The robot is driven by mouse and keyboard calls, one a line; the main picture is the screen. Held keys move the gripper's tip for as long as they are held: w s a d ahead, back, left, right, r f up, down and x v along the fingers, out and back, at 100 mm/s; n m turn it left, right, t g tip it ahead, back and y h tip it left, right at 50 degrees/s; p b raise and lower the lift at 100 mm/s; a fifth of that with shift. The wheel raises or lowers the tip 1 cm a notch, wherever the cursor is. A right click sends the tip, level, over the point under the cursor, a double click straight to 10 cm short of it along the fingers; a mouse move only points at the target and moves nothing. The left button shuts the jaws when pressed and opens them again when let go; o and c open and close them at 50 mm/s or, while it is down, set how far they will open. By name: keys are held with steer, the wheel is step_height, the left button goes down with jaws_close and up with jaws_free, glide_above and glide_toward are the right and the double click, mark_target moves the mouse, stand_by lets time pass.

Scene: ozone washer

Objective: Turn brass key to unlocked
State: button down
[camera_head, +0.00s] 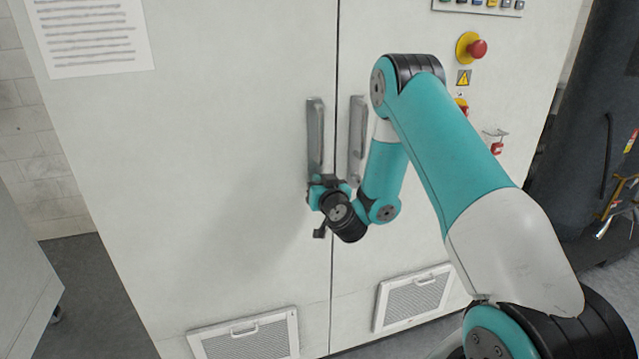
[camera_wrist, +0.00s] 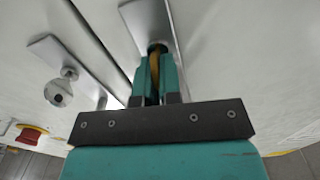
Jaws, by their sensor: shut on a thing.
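My gripper (camera_wrist: 155,75) is shut on the brass key (camera_wrist: 154,64), a narrow yellow strip showing between the two teal fingers in the wrist view. The key stands at a round lock at the end of a grey metal handle plate (camera_wrist: 146,22). In the head view my gripper (camera_head: 323,188) is at the lower end of the left door handle (camera_head: 315,130). The key is hidden there behind the gripper. How far the key is turned cannot be told.
The right door handle (camera_head: 357,125) stands close beside, across the door seam; its round lock (camera_wrist: 58,93) shows in the wrist view. A red emergency button (camera_head: 477,48) and a control panel (camera_head: 480,6) are at upper right. Vent grilles (camera_head: 245,340) are low on the doors.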

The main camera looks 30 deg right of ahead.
steer(key=shift+s+d+f+m+b, duration=0.15)
steer(key=shift+m+b, duration=0.3)
steer(key=shift+m, duration=2.3)
steer(key=shift+w+d+f+m+b, duration=0.1)
steer(key=shift+d+f+m+b, duration=0.25)
steer(key=shift+m, duration=2.45)
steer(key=shift+s+d+f+m+b, duration=0.1)
steer(key=shift+m+b, duration=0.45)
steer(key=shift+m, duration=2.2)
steer(key=c, duration=1.3)
jaws_free()
